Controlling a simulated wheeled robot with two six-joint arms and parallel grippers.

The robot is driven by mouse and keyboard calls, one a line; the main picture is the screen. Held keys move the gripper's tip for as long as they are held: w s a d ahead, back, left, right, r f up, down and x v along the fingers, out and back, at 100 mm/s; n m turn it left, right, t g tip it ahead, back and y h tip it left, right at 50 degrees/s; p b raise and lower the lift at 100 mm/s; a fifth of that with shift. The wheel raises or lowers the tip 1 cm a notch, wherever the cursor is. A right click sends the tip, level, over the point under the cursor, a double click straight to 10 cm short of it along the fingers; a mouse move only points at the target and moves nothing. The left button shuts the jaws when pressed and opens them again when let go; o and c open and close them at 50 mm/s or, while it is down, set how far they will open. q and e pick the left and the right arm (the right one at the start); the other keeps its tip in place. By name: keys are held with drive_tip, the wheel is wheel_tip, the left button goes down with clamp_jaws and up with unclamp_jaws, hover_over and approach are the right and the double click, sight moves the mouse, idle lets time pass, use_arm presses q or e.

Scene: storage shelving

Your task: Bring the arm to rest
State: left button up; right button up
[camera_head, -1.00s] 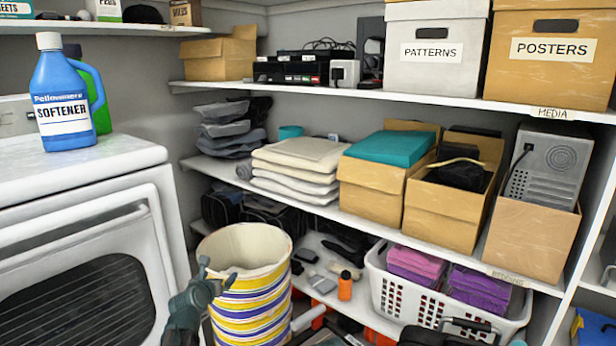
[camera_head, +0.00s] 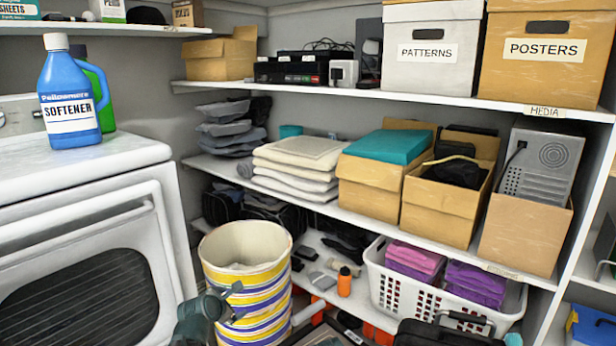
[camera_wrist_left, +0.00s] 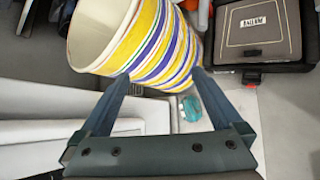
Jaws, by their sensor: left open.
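My left gripper (camera_head: 234,303) is at the bottom of the head view, in front of the side of a round bin (camera_head: 262,270) with yellow, white and purple stripes. In the left wrist view the two fingers (camera_wrist_left: 160,76) are spread apart with nothing held between them. The striped bin (camera_wrist_left: 150,35) fills the space just beyond the fingertips there; I cannot tell if they touch it. My right gripper is in neither view.
A white washer or dryer (camera_head: 85,215) stands at left with a blue softener bottle (camera_head: 68,100) on top. Shelves hold boxes, folded towels (camera_head: 300,165) and a white basket (camera_head: 395,295). A dark case (camera_wrist_left: 258,30) lies right of the bin in the wrist view.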

use_arm(q)
drive_tip(key=s+d+f+m+g, duration=0.2)
drive_tip(key=s+f+m+g, duration=0.1)
drive_tip(key=s+m, duration=0.55)
drive_tip(key=s+d+f+m+g+y, duration=0.1)
drive_tip(key=s+f+m+g, duration=0.2)
drive_tip(key=s+m, duration=0.5)
drive_tip(key=s+d+f+m+g, duration=0.2)
drive_tip(key=s+f+m+g, duration=0.15)
drive_tip(key=s+m, duration=0.5)
drive_tip(key=s+d+r+m+g+y+p, duration=0.1)
drive_tip(key=s+d+r+m+y+p, duration=0.15)
drive_tip(key=d+r+m+p, duration=0.45)
drive_tip(key=d+r+n+p, duration=0.1)
drive_tip(key=d+r+p, duration=0.1)
drive_tip(key=r+p, duration=1.6)
drive_tip(key=s+d+r+p, duration=0.1)
drive_tip(key=r+p, duration=1.8)
drive_tip(key=r, duration=0.1)
drive_tip(key=shift+s+d+r+n+h+p, duration=0.15)
drive_tip(key=shift+d+r+n+h+p, duration=0.15)
drive_tip(key=shift+d+n+h, duration=0.15)
drive_tip(key=shift+f, duration=0.1)
